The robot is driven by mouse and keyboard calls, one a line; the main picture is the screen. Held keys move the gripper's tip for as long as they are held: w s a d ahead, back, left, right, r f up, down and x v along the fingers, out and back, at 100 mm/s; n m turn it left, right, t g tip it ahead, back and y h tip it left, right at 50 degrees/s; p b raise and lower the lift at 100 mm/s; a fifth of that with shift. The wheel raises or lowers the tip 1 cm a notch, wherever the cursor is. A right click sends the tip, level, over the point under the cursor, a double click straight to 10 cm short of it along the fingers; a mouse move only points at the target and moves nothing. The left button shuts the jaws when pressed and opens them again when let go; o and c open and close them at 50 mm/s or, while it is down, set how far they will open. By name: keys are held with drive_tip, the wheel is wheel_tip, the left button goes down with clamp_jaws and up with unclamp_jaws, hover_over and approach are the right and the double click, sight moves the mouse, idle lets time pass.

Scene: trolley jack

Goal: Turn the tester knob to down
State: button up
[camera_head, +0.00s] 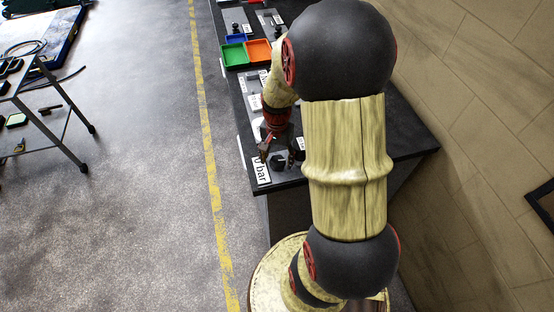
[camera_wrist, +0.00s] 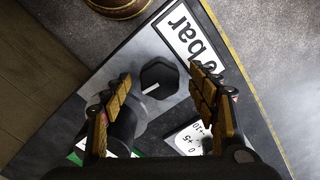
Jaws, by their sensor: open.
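A black hexagonal knob (camera_wrist: 160,77) with a white pointer line sits on a grey plate (camera_wrist: 148,45) in the wrist view. The line points to the lower left of that picture. The knob also shows in the head view (camera_head: 277,162), near the table's front corner. My gripper (camera_wrist: 160,88) is open, with one finger on each side of the knob in the picture. I see no clear contact with it. A white label reading "bar" (camera_wrist: 188,33) lies beside the knob. In the head view my gripper (camera_head: 279,152) is over the table corner, pointing down.
A dark cylinder (camera_wrist: 127,122) stands close to my left finger in the wrist view. A label with "0 +5 +10" (camera_wrist: 188,140) is near the right finger. Green (camera_head: 234,54) and orange (camera_head: 258,52) trays stand farther along the black table (camera_head: 405,140).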

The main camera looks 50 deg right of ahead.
sight(277, 161)
wheel_tip(277, 161, up, 11)
drive_tip(key=shift+r, duration=0.15)
idle(0.4)
